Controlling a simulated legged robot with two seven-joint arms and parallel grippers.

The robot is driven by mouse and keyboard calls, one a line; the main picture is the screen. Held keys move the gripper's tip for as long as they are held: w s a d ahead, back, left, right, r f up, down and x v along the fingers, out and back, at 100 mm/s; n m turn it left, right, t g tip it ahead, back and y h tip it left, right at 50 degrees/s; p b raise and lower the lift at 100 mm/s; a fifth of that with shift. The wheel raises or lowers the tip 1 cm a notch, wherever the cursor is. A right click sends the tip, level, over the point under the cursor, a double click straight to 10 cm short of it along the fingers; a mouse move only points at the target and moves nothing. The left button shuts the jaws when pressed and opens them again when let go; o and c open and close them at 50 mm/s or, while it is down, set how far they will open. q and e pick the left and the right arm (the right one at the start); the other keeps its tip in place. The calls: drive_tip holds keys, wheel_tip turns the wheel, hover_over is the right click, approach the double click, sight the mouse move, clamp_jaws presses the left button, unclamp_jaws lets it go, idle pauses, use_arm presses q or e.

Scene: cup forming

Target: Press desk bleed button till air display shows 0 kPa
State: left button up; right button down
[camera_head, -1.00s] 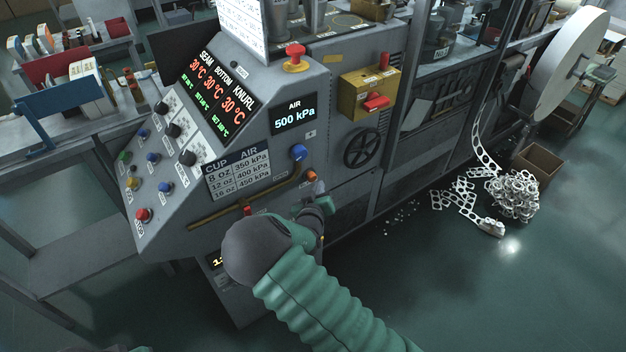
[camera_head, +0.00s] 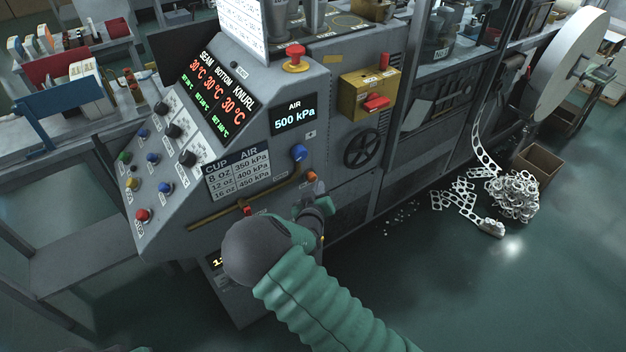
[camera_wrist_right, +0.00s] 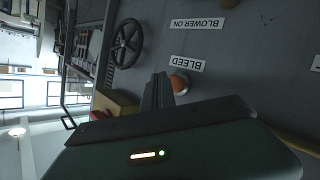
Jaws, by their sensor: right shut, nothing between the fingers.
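The air display (camera_head: 294,113) on the machine's side panel reads 500 kPa. Below it, the small orange bleed button (camera_head: 311,176) sits to the lower right of a blue knob. In the right wrist view the orange button (camera_wrist_right: 179,84) is next to the BLEED label (camera_wrist_right: 185,64). My right gripper (camera_head: 314,194) is shut and empty, its tips close below the button. In the wrist view its closed fingers (camera_wrist_right: 158,90) stand just left of the button; I cannot tell whether they touch it. My left gripper is not in view.
A blue knob (camera_head: 299,153) and a brass pipe (camera_head: 240,206) are left of the button. A red emergency button (camera_head: 294,57), a yellow box (camera_head: 370,92) and a black handwheel (camera_head: 362,147) are nearby.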

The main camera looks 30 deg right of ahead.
drive_tip(key=shift+w, duration=0.1)
idle(0.7)
drive_tip(key=shift+w+r, duration=0.1)
drive_tip(key=shift+w, duration=0.15)
drive_tip(key=shift+w, duration=0.55)
idle(0.8)
drive_tip(key=shift+s, duration=0.95)
drive_tip(key=shift+s, duration=0.1)
drive_tip(key=shift+s+d+p, duration=0.2)
drive_tip(key=shift+s+p, duration=0.55)
drive_tip(key=shift+s, duration=1.65)
